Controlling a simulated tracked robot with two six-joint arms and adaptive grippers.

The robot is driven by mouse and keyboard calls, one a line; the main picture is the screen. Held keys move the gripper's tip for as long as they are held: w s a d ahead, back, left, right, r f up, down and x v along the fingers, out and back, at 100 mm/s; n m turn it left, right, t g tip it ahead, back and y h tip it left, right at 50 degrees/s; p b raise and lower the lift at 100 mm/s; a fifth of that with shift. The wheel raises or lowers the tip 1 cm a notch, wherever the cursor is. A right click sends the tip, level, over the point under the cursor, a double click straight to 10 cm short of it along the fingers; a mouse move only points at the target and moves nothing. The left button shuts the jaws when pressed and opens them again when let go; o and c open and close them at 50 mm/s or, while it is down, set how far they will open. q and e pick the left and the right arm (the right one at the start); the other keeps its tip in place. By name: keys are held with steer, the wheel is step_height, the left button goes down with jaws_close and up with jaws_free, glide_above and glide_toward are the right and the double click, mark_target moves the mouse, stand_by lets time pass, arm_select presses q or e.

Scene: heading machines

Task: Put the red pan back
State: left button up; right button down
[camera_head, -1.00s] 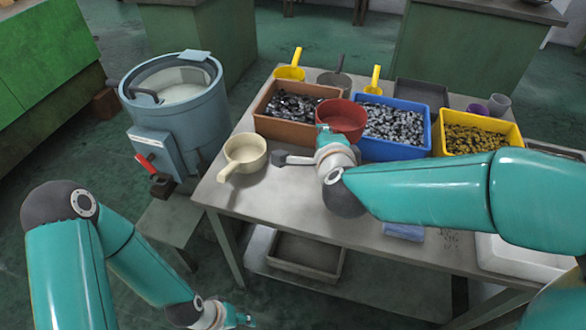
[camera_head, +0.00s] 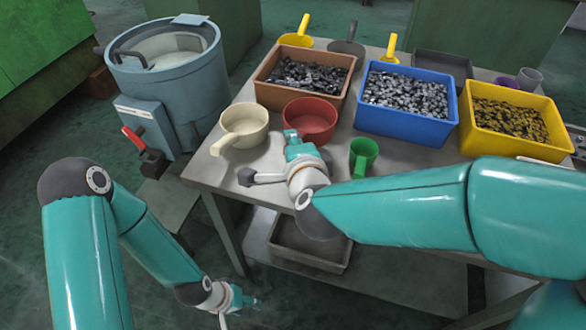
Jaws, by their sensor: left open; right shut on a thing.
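The red pan (camera_head: 309,118) is upright at the front of the brown bin, right of the cream pan (camera_head: 243,124). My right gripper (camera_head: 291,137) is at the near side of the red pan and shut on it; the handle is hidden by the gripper. I cannot tell whether the pan touches the table or hangs just above it. My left gripper (camera_head: 246,302) is low at the bottom left, off the table, open and empty.
On the table (camera_head: 417,157) stand a brown bin (camera_head: 265,95), blue bin (camera_head: 398,126) and yellow bin (camera_head: 500,141).

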steer(key=shift+f+b, duration=0.7)
steer(key=shift+f, duration=2.05)
steer(key=c, duration=1)
jaws_free()
steer(key=shift+v, duration=6.1)
